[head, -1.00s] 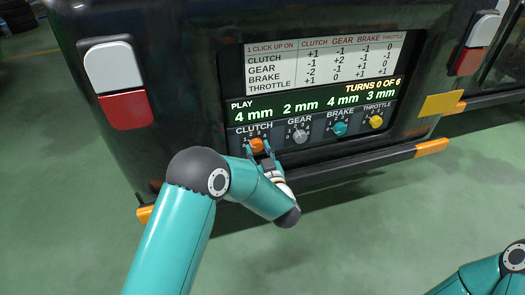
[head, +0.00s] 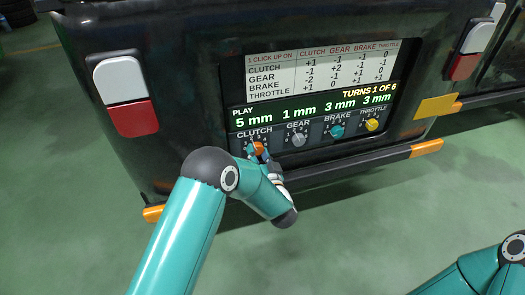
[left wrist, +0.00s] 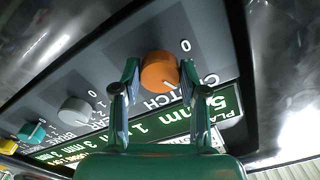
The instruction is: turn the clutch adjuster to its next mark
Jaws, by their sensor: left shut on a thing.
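The clutch adjuster is an orange knob (head: 256,149) under the CLUTCH label on the rear panel. It also shows large in the left wrist view (left wrist: 159,71), between two fingers. My left gripper (head: 261,155) is shut on it, with one finger on each side (left wrist: 160,82). The knob's pointer and some scale marks are partly hidden by the fingers. The display (head: 312,109) reads play 5 mm, 1 mm, 3 mm, 3 mm and TURNS 1 OF 6. My right gripper is out of view.
A grey gear knob (head: 298,139), a teal brake knob (head: 337,131) and a yellow throttle knob (head: 372,124) sit in a row to the right. A white click chart (head: 325,68) is above. A dark bumper (head: 345,167) juts out below the panel.

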